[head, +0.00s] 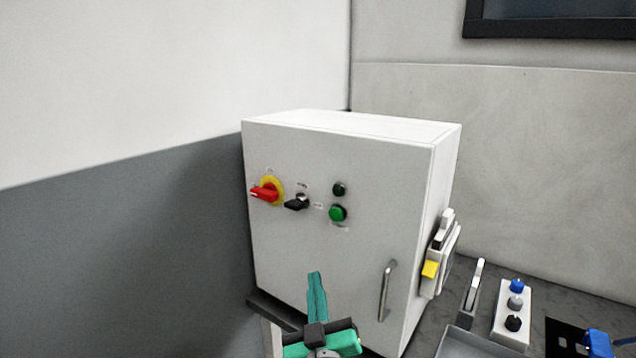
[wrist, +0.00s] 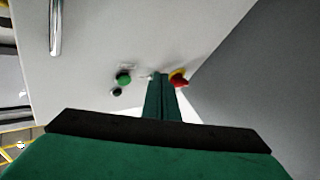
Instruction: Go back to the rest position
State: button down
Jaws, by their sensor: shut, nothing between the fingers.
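My gripper (head: 316,280) is green and shows at the lower middle of the head view, in front of the white cabinet (head: 330,260). Its fingers are together with nothing between them. In the wrist view my gripper (wrist: 161,78) points toward the cabinet's front (wrist: 120,40), and its fingers cover part of the panel. The cabinet bears a red handle on a yellow disc (head: 267,191), a black selector (head: 297,203), a green button (head: 338,213) and a smaller dark green lamp or button (head: 339,189). I cannot tell the exact gap to the door.
A metal door handle (head: 387,290) stands out at the cabinet's lower right. A grey box with a yellow part (head: 429,269) is on its right side. A control box with several knobs (head: 515,310) and a blue item (head: 600,342) lie right. A grey wall (head: 120,260) is at left.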

jog(key=s+f+m+g+h, duration=0.1)
jog(key=s+f+m, duration=0.1)
jog(key=s+f, duration=0.8)
jog(key=s+f+m+g+h, duration=0.15)
jog(key=s+f, duration=0.55)
jog(key=f, duration=0.7)
jog(key=s+f+m+g, duration=0.1)
jog(key=s+f, duration=0.2)
jog(key=s, duration=1)
jog(key=s+f+m+g, duration=0.1)
jog(key=s+f, duration=0.3)
jog(key=s, duration=0.9)
jog(key=shift+s+g+y, duration=0.3)
jog(key=shift+g+y, duration=0.05)
